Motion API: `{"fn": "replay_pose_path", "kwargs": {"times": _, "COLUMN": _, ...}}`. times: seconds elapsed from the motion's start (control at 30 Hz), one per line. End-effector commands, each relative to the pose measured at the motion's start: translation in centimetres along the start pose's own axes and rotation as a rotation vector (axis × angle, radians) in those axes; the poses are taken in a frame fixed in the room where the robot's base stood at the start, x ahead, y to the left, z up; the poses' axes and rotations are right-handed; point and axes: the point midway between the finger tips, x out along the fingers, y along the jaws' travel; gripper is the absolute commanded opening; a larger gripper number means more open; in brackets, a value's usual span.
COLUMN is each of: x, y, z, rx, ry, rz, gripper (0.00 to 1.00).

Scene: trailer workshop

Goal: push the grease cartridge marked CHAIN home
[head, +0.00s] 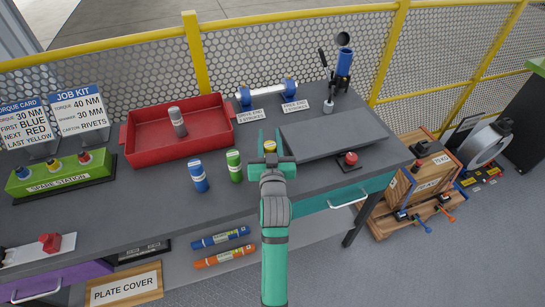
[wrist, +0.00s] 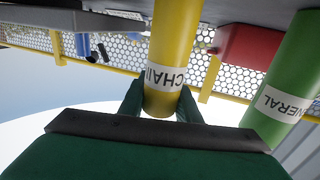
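The yellow grease cartridge marked CHAIN (wrist: 172,45) is between my fingers in the wrist view, its label readable near the fingertips. In the head view only its yellow end (head: 270,146) shows between the teal fingers. My gripper (head: 270,143) is at the bench's front middle, shut on it. The fingers also show in the wrist view (wrist: 160,105). I cannot tell whether the cartridge touches the bench. A grease gun with a blue barrel (head: 344,68) and black lever stands upright at the back right of the bench.
A green cartridge (head: 233,168), marked GENERAL in the wrist view (wrist: 285,90), and a blue one (head: 198,178) stand left of my gripper. A red tray (head: 150,151) holds a grey cylinder. A dark plate (head: 330,130) and a red button (head: 350,159) are at right. Yellow-framed mesh stands behind.

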Motion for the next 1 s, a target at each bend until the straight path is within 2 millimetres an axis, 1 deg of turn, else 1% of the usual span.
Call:
{"fn": "replay_pose_path", "kwargs": {"times": 0.03, "x": 0.0, "y": -0.1, "z": 0.0, "rx": 0.0, "ry": -0.001, "rz": -0.001, "gripper": 0.11}}
{"fn": "replay_pose_path", "kwargs": {"times": 0.07, "x": 0.0, "y": -0.1, "z": 0.0, "rx": 0.0, "ry": -0.001, "rz": -0.002, "gripper": 0.05}}
{"fn": "replay_pose_path", "kwargs": {"times": 0.33, "x": 0.0, "y": 0.3, "z": 0.0, "rx": 0.0, "ry": 0.0, "rz": 0.003, "gripper": 0.05}}
{"fn": "replay_pose_path", "kwargs": {"times": 0.47, "x": 0.0, "y": 0.5, "z": -0.4, "rx": 0.0, "ry": 0.002, "rz": 0.007, "gripper": 0.05}}
{"fn": "replay_pose_path", "kwargs": {"times": 0.67, "x": 0.0, "y": 0.6, "z": -1.8, "rx": 0.0, "ry": 0.002, "rz": 0.009, "gripper": 0.05}}
{"fn": "replay_pose_path", "kwargs": {"times": 0.8, "x": 0.0, "y": 0.6, "z": -3.3, "rx": 0.001, "ry": 0.004, "rz": 0.008, "gripper": 0.05}}
{"fn": "replay_pose_path", "kwargs": {"times": 0.87, "x": -0.3, "y": 0.6, "z": -3.8, "rx": 0.001, "ry": 0.002, "rz": 0.007, "gripper": 0.05}}
{"fn": "replay_pose_path", "kwargs": {"times": 1.0, "x": -0.8, "y": 0.5, "z": -5.5, "rx": 0.0, "ry": 0.004, "rz": 0.006, "gripper": 0.05}}
